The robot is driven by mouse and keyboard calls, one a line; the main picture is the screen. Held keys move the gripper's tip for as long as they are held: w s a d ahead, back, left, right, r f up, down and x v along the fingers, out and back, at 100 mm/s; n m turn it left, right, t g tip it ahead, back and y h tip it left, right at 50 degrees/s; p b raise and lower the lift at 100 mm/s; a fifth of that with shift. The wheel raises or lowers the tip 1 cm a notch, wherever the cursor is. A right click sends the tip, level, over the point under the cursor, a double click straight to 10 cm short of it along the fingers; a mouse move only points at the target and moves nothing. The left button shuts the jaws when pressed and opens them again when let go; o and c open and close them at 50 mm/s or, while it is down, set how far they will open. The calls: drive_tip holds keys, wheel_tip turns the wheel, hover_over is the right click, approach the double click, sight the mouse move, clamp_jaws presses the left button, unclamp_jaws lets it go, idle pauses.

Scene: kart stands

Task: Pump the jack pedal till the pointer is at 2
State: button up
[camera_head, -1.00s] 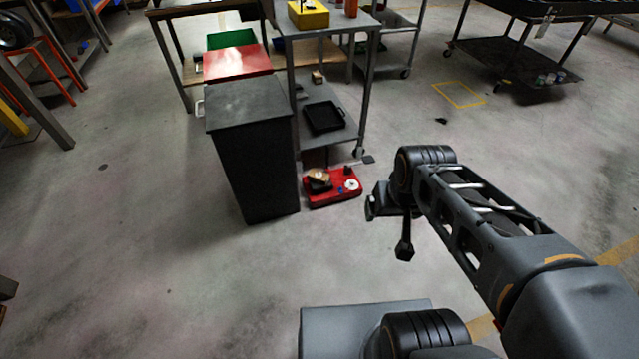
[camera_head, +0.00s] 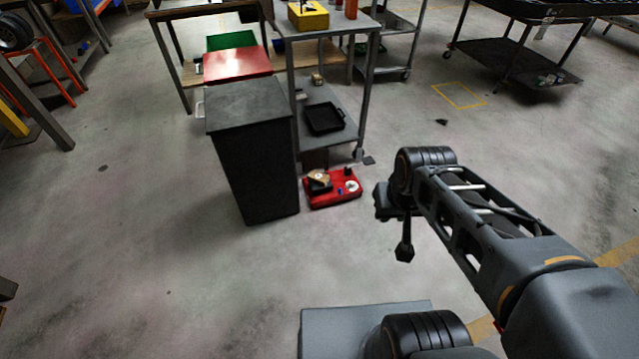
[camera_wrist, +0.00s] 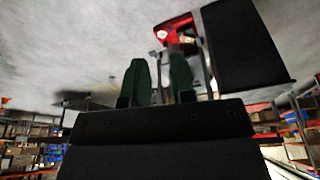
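The red jack unit (camera_head: 333,197) sits on the floor at the foot of the grey cart, beside the dark bin. It carries a small white dial (camera_head: 352,186) and dark parts on top. I cannot tell which part is the pedal, and the pointer is too small to read. In the wrist view the red jack (camera_wrist: 172,27) shows at the top, beyond the fingers. My gripper (camera_wrist: 159,68) shows two dark green fingers apart with nothing between them. In the head view it is partly hidden by my wrist, to the right of the jack and apart from it.
A tall dark bin (camera_head: 255,160) stands close on the jack's left. The grey cart (camera_head: 345,135) with a black tray (camera_head: 324,118) on its lower shelf stands just behind. The floor in front of the jack is clear.

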clamp_jaws()
idle(0.8)
